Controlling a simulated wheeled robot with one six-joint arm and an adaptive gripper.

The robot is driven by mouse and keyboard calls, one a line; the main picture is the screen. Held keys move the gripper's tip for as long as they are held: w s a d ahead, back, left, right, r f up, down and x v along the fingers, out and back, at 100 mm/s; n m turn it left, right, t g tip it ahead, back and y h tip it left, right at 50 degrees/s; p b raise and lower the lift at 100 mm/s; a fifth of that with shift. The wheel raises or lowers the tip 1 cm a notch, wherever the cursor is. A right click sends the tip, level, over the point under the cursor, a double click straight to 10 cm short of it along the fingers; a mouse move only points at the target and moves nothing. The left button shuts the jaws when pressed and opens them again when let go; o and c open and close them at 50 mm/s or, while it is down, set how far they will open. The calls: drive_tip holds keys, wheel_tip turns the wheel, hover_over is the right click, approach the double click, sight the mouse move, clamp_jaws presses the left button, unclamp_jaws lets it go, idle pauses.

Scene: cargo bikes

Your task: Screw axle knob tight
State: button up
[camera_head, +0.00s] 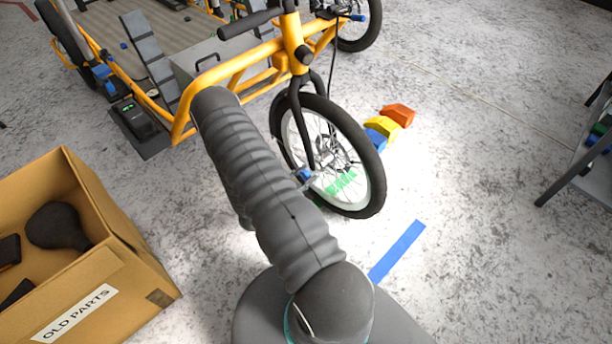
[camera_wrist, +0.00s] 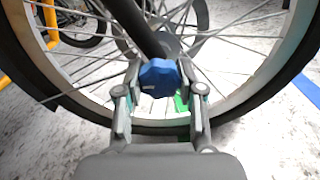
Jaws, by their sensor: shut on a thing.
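The blue axle knob (camera_wrist: 159,78) sits at the hub of the bike's front wheel, at the lower end of the dark fork leg (camera_wrist: 138,25). My gripper (camera_wrist: 160,92) is shut on the knob, with one finger on its left side and one on its right. In the head view the knob (camera_head: 303,176) shows small and blue beside the front wheel (camera_head: 372,165), just right of my arm. My gripper is hard to make out there, as my arm hides most of it. Whether the knob is tight cannot be told.
An orange cargo bike (camera_head: 235,65) stands behind the wheel. A cardboard box (camera_head: 125,265) labelled "OLD PARTS" stands at the left. Orange, yellow and blue blocks (camera_head: 383,127) lie right of the wheel. A blue floor strip (camera_head: 398,250) lies on open floor. A dark stand (camera_head: 580,160) is at the right edge.

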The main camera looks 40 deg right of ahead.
drive_tip(key=shift+w, duration=0.1)
drive_tip(key=o, duration=1.2)
drive_tip(key=shift+c, duration=0.2)
drive_tip(key=s+a, duration=0.1)
drive_tip(key=a, duration=1.1)
